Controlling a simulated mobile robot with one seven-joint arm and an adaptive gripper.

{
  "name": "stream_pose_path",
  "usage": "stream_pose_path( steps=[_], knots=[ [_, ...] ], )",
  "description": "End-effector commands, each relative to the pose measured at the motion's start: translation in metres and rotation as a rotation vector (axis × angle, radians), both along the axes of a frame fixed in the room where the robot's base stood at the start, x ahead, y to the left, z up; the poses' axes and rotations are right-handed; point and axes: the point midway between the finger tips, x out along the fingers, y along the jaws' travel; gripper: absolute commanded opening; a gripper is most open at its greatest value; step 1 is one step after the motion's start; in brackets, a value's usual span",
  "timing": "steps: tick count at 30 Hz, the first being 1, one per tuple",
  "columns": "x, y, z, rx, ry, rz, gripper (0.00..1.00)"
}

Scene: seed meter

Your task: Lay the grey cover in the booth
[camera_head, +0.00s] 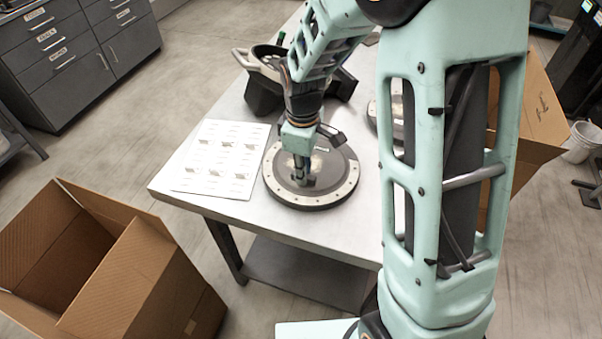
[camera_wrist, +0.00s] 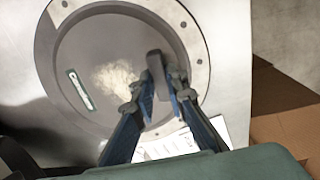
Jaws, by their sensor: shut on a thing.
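The grey cover (camera_head: 335,187) is a round dark grey disc with a paler, hole-dotted rim around it, on the near part of the table. My gripper (camera_head: 303,178) points down over its middle, shut on its upright grey handle. In the wrist view the cover (camera_wrist: 85,55) fills much of the picture, with a pale worn patch and a small label. There my gripper's blue-grey fingers (camera_wrist: 160,92) pinch the handle. I cannot tell whether the cover touches the table. I cannot tell which thing is the booth.
The table (camera_head: 370,222) also bears a printed sheet (camera_head: 215,160), a black part with a pale handle (camera_head: 262,95), and another round part (camera_head: 373,113) mostly behind my arm. An open cardboard box (camera_head: 130,285) stands front left; another (camera_head: 540,115) stands right. Drawers (camera_head: 75,60) are back left.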

Motion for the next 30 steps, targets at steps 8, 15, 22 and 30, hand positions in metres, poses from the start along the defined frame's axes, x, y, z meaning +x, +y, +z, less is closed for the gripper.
stream_pose_path(
  steps=[8, 15, 22, 30],
  knots=[
    [0.001, 0.0, 0.0, 0.001, -0.003, 0.0, 0.0],
    [0.0, 0.0, -0.001, 0.001, -0.001, 0.0, 0.3],
    [0.0, 0.0, -0.001, 0.001, -0.001, 0.0, 0.3],
    [0.001, 0.001, 0.029, 0.002, -0.007, 0.0, 0.3]
  ],
)
